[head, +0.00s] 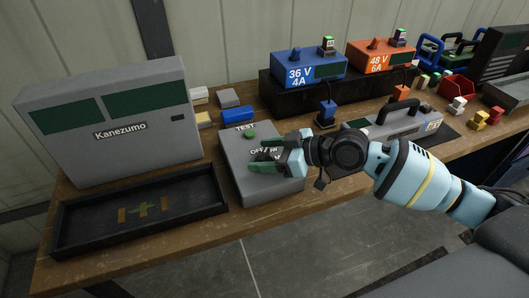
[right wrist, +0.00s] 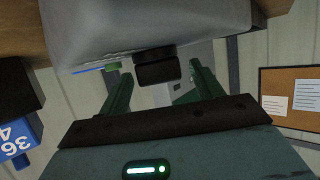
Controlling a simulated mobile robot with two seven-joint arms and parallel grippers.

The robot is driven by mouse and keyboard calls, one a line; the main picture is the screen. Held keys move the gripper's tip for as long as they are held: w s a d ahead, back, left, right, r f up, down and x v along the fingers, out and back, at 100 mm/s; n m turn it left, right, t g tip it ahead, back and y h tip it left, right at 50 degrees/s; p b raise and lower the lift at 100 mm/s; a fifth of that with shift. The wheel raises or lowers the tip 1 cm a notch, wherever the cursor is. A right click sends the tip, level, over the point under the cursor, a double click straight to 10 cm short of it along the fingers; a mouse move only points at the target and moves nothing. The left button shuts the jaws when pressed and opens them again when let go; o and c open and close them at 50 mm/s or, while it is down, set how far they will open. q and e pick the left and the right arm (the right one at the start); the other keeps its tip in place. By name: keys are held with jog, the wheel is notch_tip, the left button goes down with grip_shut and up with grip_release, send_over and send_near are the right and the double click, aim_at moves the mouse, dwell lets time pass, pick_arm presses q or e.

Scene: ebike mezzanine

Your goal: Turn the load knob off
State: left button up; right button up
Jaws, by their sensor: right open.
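The grey load box (head: 262,188) sits near the front of the bench, with a green TEST button (head: 249,135) and OFF/ON lettering on its top. My right gripper (head: 264,158) is over the box top by that lettering and covers the knob area in the head view. In the right wrist view the black knob (right wrist: 158,66) stands out from the grey box, between the two open green fingers. Gaps show on both sides of it, so the fingers appear apart from it. The knob's setting cannot be read. My left gripper is not in view.
A black tray (head: 75,222) and a grey Kanezumo unit (head: 125,150) stand left of the box. Blue 36 V (head: 297,70) and orange 48 V (head: 372,58) units stand on a black riser behind. A grey handled case (head: 385,132) lies behind my right arm.

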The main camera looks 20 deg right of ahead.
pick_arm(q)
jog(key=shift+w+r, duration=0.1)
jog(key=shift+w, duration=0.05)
pick_arm(e)
jog(key=shift+w+a+f, duration=0.15)
jog(key=shift+w+a, duration=0.05)
jog(key=shift+a, duration=0.05)
jog(key=shift+c, duration=0.4)
